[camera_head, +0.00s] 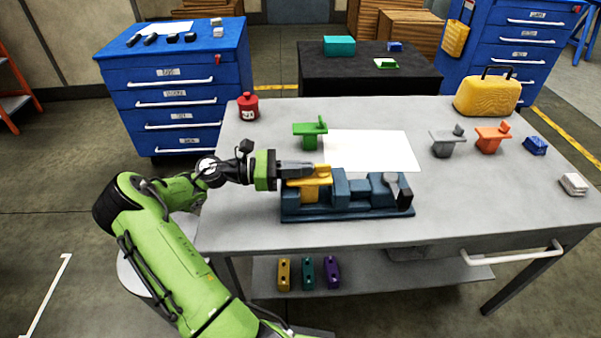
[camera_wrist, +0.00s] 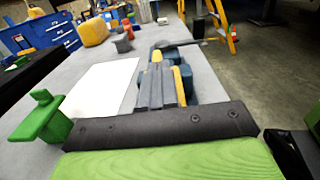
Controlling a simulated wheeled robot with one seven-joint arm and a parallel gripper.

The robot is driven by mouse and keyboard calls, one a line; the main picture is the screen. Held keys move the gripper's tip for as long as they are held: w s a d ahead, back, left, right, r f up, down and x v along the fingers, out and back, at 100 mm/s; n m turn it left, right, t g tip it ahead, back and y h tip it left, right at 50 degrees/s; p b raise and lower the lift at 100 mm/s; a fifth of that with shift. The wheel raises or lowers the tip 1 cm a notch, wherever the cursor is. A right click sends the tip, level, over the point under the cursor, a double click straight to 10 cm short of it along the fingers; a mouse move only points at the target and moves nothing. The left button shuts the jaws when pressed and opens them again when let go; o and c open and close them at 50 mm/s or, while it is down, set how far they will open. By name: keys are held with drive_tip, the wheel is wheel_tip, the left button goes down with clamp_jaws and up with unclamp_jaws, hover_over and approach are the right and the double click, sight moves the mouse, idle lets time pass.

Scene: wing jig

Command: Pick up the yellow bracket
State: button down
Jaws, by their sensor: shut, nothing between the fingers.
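The yellow bracket (camera_head: 311,189) sits at the left end of the dark blue jig (camera_head: 345,211) on the grey table. In the wrist view, parts of the bracket (camera_wrist: 178,82) show to the right of and beyond the fingers; the rest is hidden behind them. My gripper (camera_head: 313,169) reaches in from the left, with its fingers at the bracket's top. In the wrist view my gripper (camera_wrist: 160,72) has its fingers together, with no gap visible between them. I cannot tell whether the fingers touch the bracket.
A hammer-like tool (camera_head: 400,190) rests on the jig's right end. A white sheet (camera_head: 372,150) lies behind the jig, with a green bracket (camera_head: 310,131) to its left. Grey (camera_head: 447,146) and orange (camera_head: 490,139) brackets stand to the right.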

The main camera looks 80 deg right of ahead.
drive_tip(key=shift+s+r, duration=0.1)
drive_tip(key=shift+s+r+p, duration=0.15)
drive_tip(key=shift+s+p, duration=0.1)
drive_tip(key=shift+p, duration=0.4)
drive_tip(key=shift+s+d+p, duration=0.1)
drive_tip(key=shift+s+p, duration=0.2)
drive_tip(key=shift+p, duration=0.2)
drive_tip(key=shift+s+d+p, duration=0.1)
drive_tip(key=shift+s+p, duration=0.2)
drive_tip(key=shift+s, duration=0.05)
drive_tip(key=shift+f, duration=0.2)
